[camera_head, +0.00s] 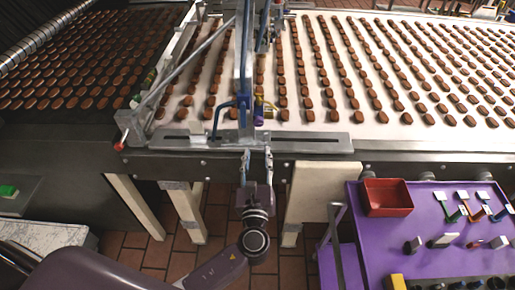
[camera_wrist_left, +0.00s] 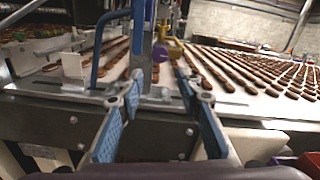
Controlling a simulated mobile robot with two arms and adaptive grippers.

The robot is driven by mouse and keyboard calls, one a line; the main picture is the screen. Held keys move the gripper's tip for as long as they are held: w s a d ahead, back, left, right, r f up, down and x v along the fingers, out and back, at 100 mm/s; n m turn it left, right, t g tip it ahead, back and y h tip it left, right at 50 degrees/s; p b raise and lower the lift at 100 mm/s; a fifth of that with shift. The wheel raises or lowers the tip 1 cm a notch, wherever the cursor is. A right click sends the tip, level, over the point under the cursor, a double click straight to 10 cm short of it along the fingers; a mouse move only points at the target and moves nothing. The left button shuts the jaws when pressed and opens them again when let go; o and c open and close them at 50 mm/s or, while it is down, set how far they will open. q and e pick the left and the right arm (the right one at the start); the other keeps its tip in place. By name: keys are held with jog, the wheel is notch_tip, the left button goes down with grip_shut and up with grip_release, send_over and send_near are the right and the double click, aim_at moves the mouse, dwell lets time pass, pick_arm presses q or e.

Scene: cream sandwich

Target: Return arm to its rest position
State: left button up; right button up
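My left arm comes in from the bottom left of the head view. Its left gripper (camera_head: 257,155) points away from me, just in front of the conveyor's near edge. In the left wrist view the gripper (camera_wrist_left: 164,92) has its two blue-padded fingers spread apart, with nothing between them. Beyond the fingertips are a blue bent handle (camera_wrist_left: 106,42) and a purple knob (camera_wrist_left: 160,53) on the machine; they also show in the head view as the handle (camera_head: 218,118) and the knob (camera_head: 258,112). My right gripper is in neither view.
A pale conveyor (camera_head: 360,130) carries rows of brown biscuits, with a metal frame (camera_head: 245,60) across it. At right stands a purple cart (camera_head: 420,265) with a red tray (camera_head: 387,196) and several small tools. A cream panel (camera_head: 318,190) stands below the conveyor. Tiled floor (camera_head: 215,225) shows beneath.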

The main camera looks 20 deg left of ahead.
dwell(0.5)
pick_arm(q)
jog(key=s+a+f+n+g+h+b, duration=0.1)
jog(key=s+f+n+g+b, duration=0.2)
jog(key=f, duration=1)
jog(key=s+a+f+n+g+h, duration=0.1)
jog(key=s+a+f+n+g, duration=0.15)
jog(key=s+f, duration=0.7)
jog(key=s+a+f+n+g+h+b, duration=0.15)
jog(key=f+n+g, duration=0.25)
jog(key=f, duration=1.2)
jog(key=s+f+n+g+b, duration=0.2)
jog(key=s+f+n, duration=0.4)
jog(key=s, duration=0.5)
jog(key=s+a+f+n+g+h+b, duration=0.1)
jog(key=s+f+n+g+b, duration=0.1)
jog(key=s+f+n, duration=0.4)
jog(key=s+a+f+n+g+b, duration=0.1)
jog(key=s+f+n+g, duration=0.2)
jog(key=s+f+n, duration=0.4)
jog(key=s+f, duration=0.5)
jog(key=s, duration=0.4)
jog(key=shift+s+f+b, duration=0.15)
jog(key=shift+s+b, duration=0.1)
jog(key=shift+b, duration=0.15)
jog(key=shift+h, duration=0.25)
jog(key=shift+c, duration=0.3)
